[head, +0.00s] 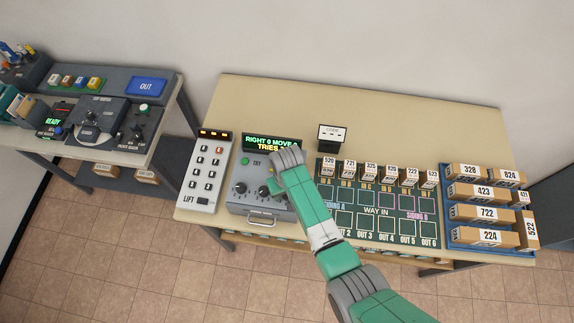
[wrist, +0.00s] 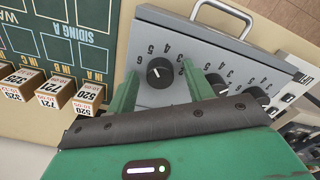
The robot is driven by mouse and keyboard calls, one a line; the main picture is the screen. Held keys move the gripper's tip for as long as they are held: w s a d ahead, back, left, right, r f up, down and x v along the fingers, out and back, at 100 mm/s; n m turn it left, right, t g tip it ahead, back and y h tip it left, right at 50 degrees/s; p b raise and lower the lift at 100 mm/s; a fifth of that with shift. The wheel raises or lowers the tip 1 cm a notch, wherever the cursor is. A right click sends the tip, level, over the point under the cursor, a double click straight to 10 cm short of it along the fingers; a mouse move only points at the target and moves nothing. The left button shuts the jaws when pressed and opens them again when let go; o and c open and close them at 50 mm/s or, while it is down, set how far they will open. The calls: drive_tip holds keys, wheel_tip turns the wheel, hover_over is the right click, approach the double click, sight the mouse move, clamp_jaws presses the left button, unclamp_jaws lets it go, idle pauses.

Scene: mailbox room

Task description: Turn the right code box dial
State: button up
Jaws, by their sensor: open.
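The grey code box (head: 233,208) stands on the table with a lit screen (head: 271,143) reading "RIGHT 0 MOVE" and a partly hidden "TRIES" line. Its left dial (head: 240,188) and middle dial (head: 264,191) show in the head view; my arm hides the right one. In the wrist view the right dial (wrist: 160,72), black with a white mark, sits between my gripper's (wrist: 160,78) two green fingers. The fingers are open, one on each side, with gaps to the knob. I cannot tell whether their tips touch the panel. The other dials (wrist: 217,84) are partly behind the right finger.
A LIFT keypad (head: 207,170) stands left of the code box. A track board (head: 380,211) with several numbered boxes lies close on its right. A blue tray (head: 452,238) of boxes is farther right. The code box has a front handle (wrist: 222,15). The table's back is mostly clear.

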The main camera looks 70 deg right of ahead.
drive_tip(key=c, duration=1)
drive_tip(key=shift+m, duration=0.3)
drive_tip(key=m+p, duration=0.1)
drive_tip(key=m, duration=0.1)
drive_tip(key=shift+r+m, duration=0.1)
drive_tip(key=shift+m, duration=0.3)
drive_tip(key=shift+m+p, duration=0.35)
drive_tip(key=shift+m, duration=1.85)
drive_tip(key=o, duration=1)
